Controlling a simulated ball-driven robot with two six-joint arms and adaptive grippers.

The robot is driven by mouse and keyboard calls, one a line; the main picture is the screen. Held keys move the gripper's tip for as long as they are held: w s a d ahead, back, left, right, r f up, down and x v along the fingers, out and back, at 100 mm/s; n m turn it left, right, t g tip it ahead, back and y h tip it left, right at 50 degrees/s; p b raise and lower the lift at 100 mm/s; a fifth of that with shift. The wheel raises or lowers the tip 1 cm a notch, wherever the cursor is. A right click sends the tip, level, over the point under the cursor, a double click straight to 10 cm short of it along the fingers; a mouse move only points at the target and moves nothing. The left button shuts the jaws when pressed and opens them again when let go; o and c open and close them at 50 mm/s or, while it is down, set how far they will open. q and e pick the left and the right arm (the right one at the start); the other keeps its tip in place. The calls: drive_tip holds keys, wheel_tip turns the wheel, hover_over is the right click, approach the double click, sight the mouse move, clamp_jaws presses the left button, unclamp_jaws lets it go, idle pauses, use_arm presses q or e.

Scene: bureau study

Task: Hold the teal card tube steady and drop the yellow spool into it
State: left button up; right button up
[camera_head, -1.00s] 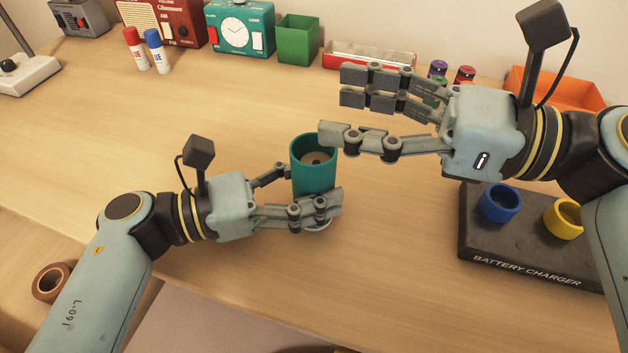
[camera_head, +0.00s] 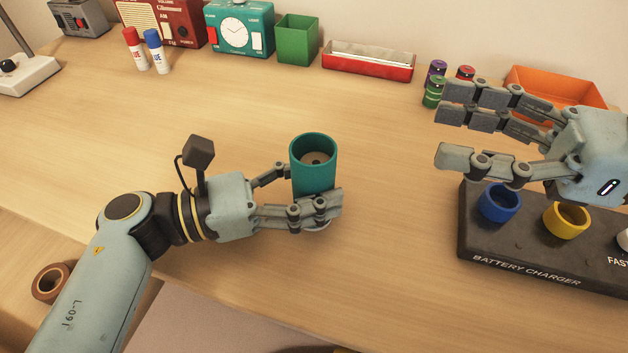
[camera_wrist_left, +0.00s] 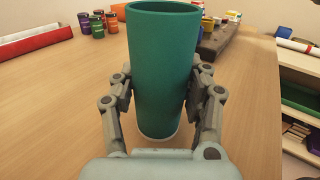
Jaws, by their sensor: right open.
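The teal card tube (camera_head: 315,178) stands upright on the table, its open mouth facing up. My left gripper (camera_head: 318,196) is shut around its lower part, and the left wrist view shows the tube (camera_wrist_left: 162,70) with a finger against each side. Inside the tube lies a round tan face (camera_head: 316,159) with a dark centre; I cannot tell for sure whether it is the yellow spool's end. No yellow spool shows plainly elsewhere. My right gripper (camera_head: 450,130) is open and empty, at the right above the charger's left end, well away from the tube.
The black battery charger (camera_head: 500,247) with a blue cup (camera_head: 499,204) and a yellow cup (camera_head: 567,221) lies at the right. A red tray (camera_head: 367,63) and green box (camera_head: 298,40) stand behind. The table's middle is clear.

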use_arm(q)
drive_tip(key=o, duration=0.4)
drive_tip(key=shift+o, duration=0.2)
drive_tip(key=v, duration=1.2)
